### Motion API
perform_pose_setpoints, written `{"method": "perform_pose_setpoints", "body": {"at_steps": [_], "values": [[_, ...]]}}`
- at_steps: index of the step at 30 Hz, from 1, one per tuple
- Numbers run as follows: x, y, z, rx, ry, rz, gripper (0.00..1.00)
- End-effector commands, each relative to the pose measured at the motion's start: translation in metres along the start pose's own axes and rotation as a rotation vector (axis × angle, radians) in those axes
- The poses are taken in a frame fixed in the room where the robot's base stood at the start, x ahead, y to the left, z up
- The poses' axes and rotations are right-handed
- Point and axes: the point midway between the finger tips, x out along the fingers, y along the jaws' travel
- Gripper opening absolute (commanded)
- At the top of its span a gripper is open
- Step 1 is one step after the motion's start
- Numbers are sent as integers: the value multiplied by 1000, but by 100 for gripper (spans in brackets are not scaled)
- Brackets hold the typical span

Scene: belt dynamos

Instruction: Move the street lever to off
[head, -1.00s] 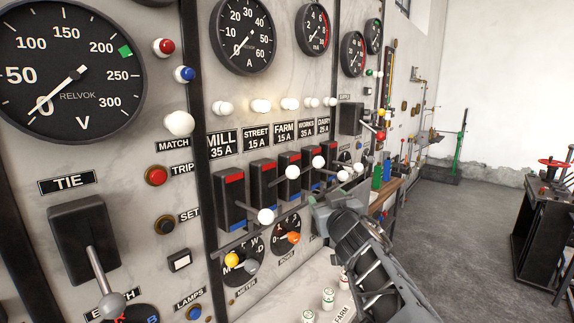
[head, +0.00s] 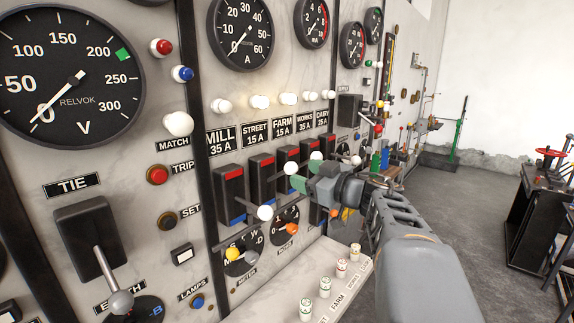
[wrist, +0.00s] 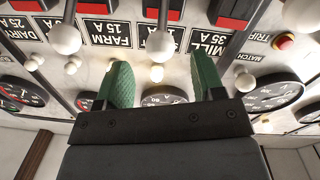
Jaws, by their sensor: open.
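The street lever's box (head: 262,178) is dark with a red band at the top, under the STREET label (head: 256,136). Its white knob (head: 291,168) stands higher against its box than the mill lever's knob (head: 265,212) does. My gripper (head: 308,175) has green fingertips and is open, close to the right of the street knob in the head view. In the wrist view, turned upside down, the street knob (wrist: 160,45) appears between the two fingers (wrist: 165,82), apart from both. The gripper hides parts of the levers behind it.
The farm lever's knob (head: 316,156) is close by on the right; in the wrist view a neighbouring white knob (wrist: 65,38) is left of the fingers. Rotary knobs (head: 291,229) are below the levers. A ledge (head: 300,285) with several small fuses juts out underneath.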

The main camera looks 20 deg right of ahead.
Motion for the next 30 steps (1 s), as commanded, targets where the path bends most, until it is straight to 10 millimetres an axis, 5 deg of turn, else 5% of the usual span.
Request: {"method": "perform_pose_setpoints", "body": {"at_steps": [12, 26, 30], "values": [[60, 0, -1, 1, 1, 0, 62], [70, 0, 0, -1, 0, 1, 62], [69, 0, 0, -1, 0, 1, 52]]}}
